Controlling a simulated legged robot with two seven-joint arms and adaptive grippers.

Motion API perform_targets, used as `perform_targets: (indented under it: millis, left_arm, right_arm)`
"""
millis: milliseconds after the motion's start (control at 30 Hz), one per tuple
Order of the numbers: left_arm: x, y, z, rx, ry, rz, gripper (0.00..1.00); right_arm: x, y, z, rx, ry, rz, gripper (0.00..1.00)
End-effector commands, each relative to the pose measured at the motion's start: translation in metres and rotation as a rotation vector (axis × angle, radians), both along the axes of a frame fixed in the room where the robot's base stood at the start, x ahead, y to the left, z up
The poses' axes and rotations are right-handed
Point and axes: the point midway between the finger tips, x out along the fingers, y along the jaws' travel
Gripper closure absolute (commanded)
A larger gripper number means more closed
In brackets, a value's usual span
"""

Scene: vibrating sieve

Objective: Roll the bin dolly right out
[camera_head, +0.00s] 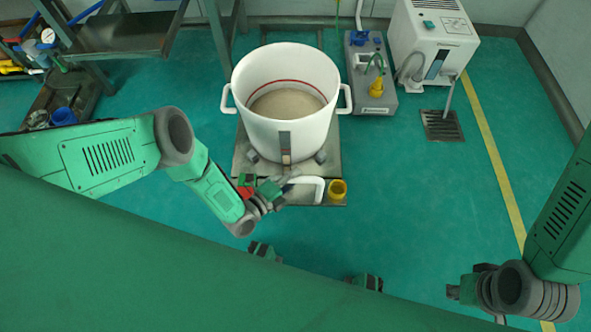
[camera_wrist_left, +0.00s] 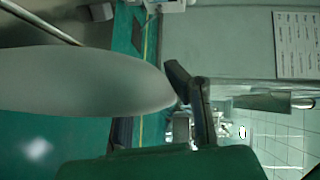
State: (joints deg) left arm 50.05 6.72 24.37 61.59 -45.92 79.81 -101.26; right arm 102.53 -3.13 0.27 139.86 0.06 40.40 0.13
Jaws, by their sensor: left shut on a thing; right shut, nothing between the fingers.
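A white bin (camera_head: 300,135) with two side handles, holding pale granular material, stands upright in the head view. The exact part held is hard to make out. In the left wrist view a large pale rounded surface (camera_wrist_left: 85,80) reaches to the dark fingers (camera_wrist_left: 190,95). My right gripper (camera_head: 462,290) is shut and empty at the lower right, well away from the bin.
A pump unit (camera_head: 372,75) and white machine (camera_head: 432,40) stand right behind. Green floor is clear at right front.

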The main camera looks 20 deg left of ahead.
Motion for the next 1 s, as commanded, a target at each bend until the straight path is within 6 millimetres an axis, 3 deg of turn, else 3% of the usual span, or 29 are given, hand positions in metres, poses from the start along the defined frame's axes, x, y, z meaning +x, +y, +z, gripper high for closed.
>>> perform_targets:
  millis: [33, 67, 100, 133, 567, 1000]
  left_arm:
    - [0.001, 0.002, 0.000, 0.001, -0.001, 0.003, 1.00]
    - [0.001, 0.002, 0.000, 0.000, -0.002, 0.003, 0.80]
    - [0.001, 0.002, 0.000, 0.000, -0.002, 0.003, 0.65]
    - [0.001, 0.002, 0.000, 0.000, -0.002, 0.003, 0.61]
    - [-0.007, 0.005, 0.002, 0.000, -0.001, 0.001, 0.61]
    - [-0.081, 0.048, 0.013, 0.001, 0.001, 0.002, 0.61]
  right_arm:
    - [0.000, 0.000, 0.000, 0.000, 0.000, 0.000, 1.00]
    - [0.000, 0.000, 0.000, 0.000, 0.000, 0.000, 1.00]
    - [0.000, 0.000, 0.000, 0.000, 0.000, 0.000, 1.00]
    - [0.000, 0.000, 0.000, 0.000, 0.000, 0.000, 1.00]
    - [-0.001, 0.000, 0.000, 0.000, -0.002, 0.000, 1.00]
    - [-0.001, 0.000, 0.000, 0.000, -0.002, 0.000, 1.00]
